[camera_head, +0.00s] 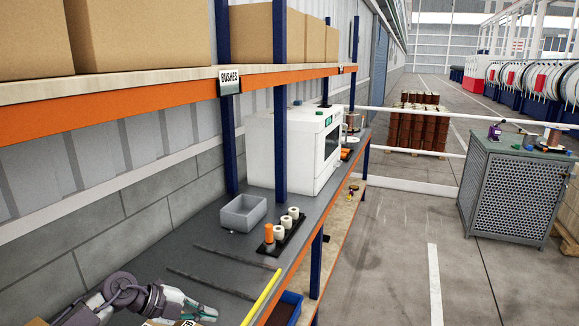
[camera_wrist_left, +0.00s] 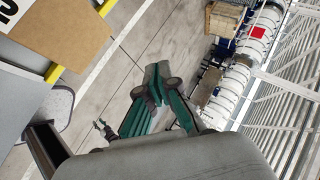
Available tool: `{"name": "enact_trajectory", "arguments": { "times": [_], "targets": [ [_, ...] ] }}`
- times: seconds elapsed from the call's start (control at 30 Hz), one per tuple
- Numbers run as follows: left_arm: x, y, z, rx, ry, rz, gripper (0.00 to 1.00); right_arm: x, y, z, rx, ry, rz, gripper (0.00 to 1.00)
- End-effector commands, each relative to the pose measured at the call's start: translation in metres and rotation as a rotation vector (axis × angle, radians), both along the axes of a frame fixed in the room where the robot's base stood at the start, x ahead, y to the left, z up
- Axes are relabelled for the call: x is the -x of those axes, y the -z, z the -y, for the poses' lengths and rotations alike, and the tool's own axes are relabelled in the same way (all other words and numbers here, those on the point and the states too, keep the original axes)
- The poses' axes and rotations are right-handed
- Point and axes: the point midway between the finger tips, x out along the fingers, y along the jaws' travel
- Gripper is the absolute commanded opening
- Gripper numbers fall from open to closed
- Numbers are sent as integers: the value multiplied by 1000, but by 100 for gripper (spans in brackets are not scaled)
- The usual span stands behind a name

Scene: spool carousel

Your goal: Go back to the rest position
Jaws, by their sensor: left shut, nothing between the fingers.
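My left gripper (camera_head: 203,310) shows at the bottom left of the head view, low over the near part of the grey shelf bench (camera_head: 215,262). Its fingers also show in the left wrist view (camera_wrist_left: 152,88), closed together with nothing between them. In that view the fingers stand out against the concrete floor, clear of any object. My left arm comes in from the bottom left of the head view. My right gripper is not in the head view.
A grey bin (camera_head: 243,213), a black holder with white and orange bushes (camera_head: 281,232) and a white machine (camera_head: 296,150) stand on the bench. Blue uprights (camera_head: 280,110) carry an upper shelf of boxes. A perforated cabinet (camera_head: 510,190) stands right. Floor between is clear.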

Motion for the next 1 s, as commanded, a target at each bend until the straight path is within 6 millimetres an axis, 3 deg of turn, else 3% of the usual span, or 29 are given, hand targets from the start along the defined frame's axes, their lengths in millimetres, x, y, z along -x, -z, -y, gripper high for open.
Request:
{"name": "enact_trajectory", "arguments": {
  "times": [0.03, 0.1, 0.2, 0.3, 0.43, 0.57, 0.7, 0.83, 1.0],
  "targets": [
    [7, -5, 38, 127, -3, 61, 0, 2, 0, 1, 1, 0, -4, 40],
    [10, -25, 74, 300, -57, 154, 0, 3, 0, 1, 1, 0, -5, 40],
    [15, -53, 101, 526, -199, 248, 0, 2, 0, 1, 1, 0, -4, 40],
    [20, -74, 102, 709, -403, 291, 0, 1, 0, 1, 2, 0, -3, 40],
    [31, -75, 74, 858, -736, 266, 0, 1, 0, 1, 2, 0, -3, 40],
    [56, -45, 33, 894, -1099, 146, 0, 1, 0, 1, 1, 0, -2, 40],
    [111, 11, -4, 803, -1457, -83, 0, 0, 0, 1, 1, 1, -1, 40],
    [176, 57, -20, 650, -1675, -323, 0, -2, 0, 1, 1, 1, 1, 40],
    [244, 88, -22, 479, -1796, -556, 0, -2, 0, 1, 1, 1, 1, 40]
  ]
}}
